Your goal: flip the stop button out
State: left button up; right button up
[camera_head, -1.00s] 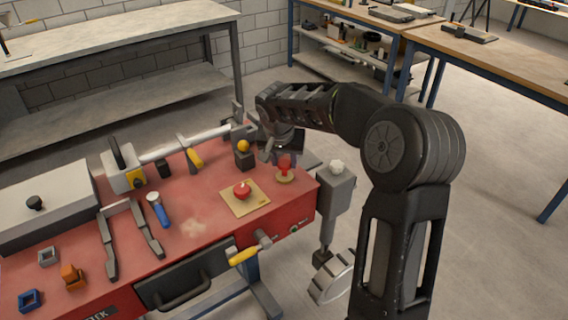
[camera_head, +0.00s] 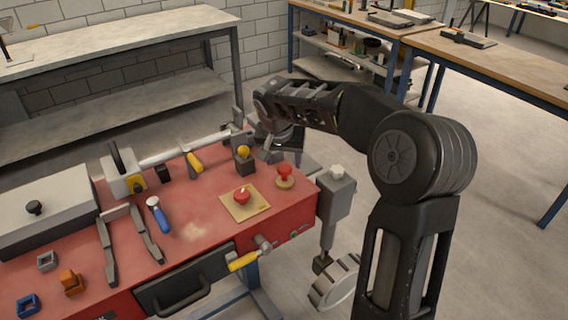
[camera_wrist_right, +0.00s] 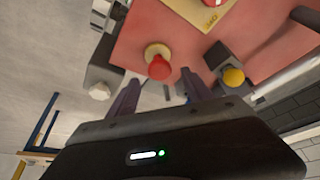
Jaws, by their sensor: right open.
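Two red buttons show on the red bench top. One red button (camera_head: 242,196) sits on a yellow plate (camera_head: 262,206); in the right wrist view this plate (camera_wrist_right: 205,14) is at the top edge. The other, a red mushroom knob (camera_head: 284,172) on a round tan base, stands near the bench's far right corner; in the right wrist view this knob (camera_wrist_right: 158,66) lies just beyond my fingertips. I cannot tell which is the stop button. My right gripper (camera_head: 281,155) is open and empty, behind the knob; its two fingers (camera_wrist_right: 161,88) are apart. My left gripper is out of view.
A yellow knob (camera_head: 243,152) on a dark block stands left of my right gripper. A grey post with a white knob (camera_head: 337,171) is off the bench's right end. A yellow-handled crank (camera_head: 243,261) is on the front. Tools lie to the left.

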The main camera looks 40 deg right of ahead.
jog(key=v, duration=0.5)
jog(key=shift+r, duration=0.15)
dwell(0.3)
